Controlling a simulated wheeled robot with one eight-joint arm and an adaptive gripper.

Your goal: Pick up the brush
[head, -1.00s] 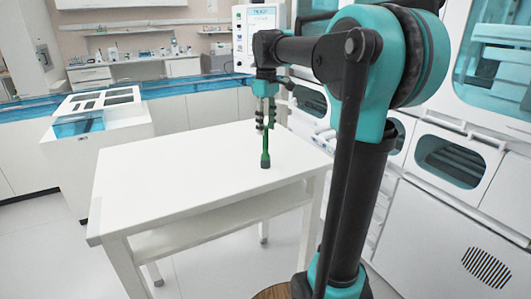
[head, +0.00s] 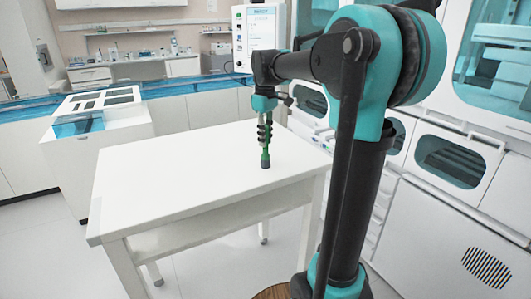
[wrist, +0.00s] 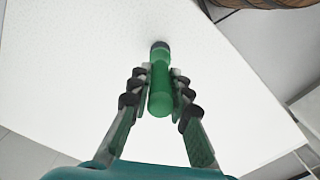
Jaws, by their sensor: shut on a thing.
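The green brush (head: 265,158) has a dark end and stands upright at the right part of the white table (head: 170,180). Its dark end is at or close to the tabletop; I cannot tell if it touches. My gripper (head: 264,140) points down from above, with its fingers around the brush's upper part. In the wrist view the brush (wrist: 160,100) lies between the two fingers of my gripper (wrist: 160,85), which are shut on it. The fingers hide part of the brush in the head view.
The rest of the tabletop is bare. A white cabinet (head: 100,145) with dark slots on top stands to the left. A screen (head: 258,38) stands behind the table. White machines with dark windows (head: 452,160) line the right side.

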